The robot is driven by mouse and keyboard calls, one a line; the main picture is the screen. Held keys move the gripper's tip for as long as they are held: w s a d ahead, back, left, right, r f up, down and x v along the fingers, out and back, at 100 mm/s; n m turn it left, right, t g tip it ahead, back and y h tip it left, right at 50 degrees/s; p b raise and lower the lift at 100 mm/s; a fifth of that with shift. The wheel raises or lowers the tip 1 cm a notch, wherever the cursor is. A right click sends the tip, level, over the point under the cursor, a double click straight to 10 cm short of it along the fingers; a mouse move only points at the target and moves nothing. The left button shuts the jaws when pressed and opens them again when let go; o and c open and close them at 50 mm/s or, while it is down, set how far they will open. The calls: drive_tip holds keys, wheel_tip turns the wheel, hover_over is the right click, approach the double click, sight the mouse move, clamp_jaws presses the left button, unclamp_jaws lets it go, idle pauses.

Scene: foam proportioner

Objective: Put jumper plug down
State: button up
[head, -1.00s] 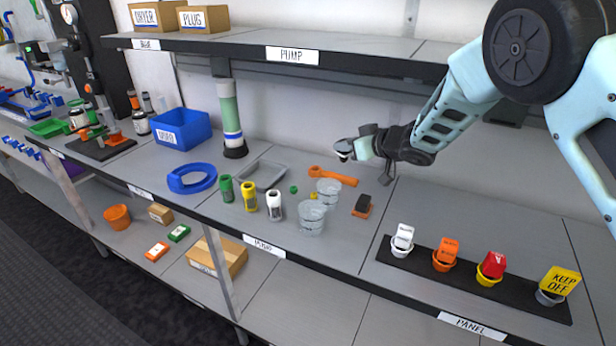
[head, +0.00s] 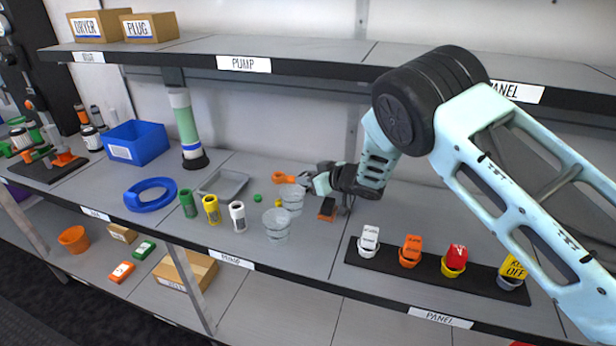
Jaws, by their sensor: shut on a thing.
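My gripper (head: 307,180) is low over the middle of the workbench, just right of the orange wrench-like tool (head: 284,178) and behind the clear cups. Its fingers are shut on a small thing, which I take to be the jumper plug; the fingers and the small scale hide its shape. I cannot tell whether it touches the bench. A clear cup (head: 292,197) stands just in front of the gripper, and a second clear cup (head: 276,226) stands nearer. An orange block with a black top (head: 327,209) lies just right of the gripper.
Green (head: 188,204), yellow (head: 212,210) and white (head: 238,217) cylinders stand left of the cups. A grey tray (head: 222,184) lies behind them. A black panel strip (head: 430,270) with several tagged pots is at right. The upper shelf (head: 330,66) overhangs the bench.

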drive_tip(key=o, duration=1)
drive_tip(key=shift+c, duration=0.2)
drive_tip(key=shift+d, duration=0.1)
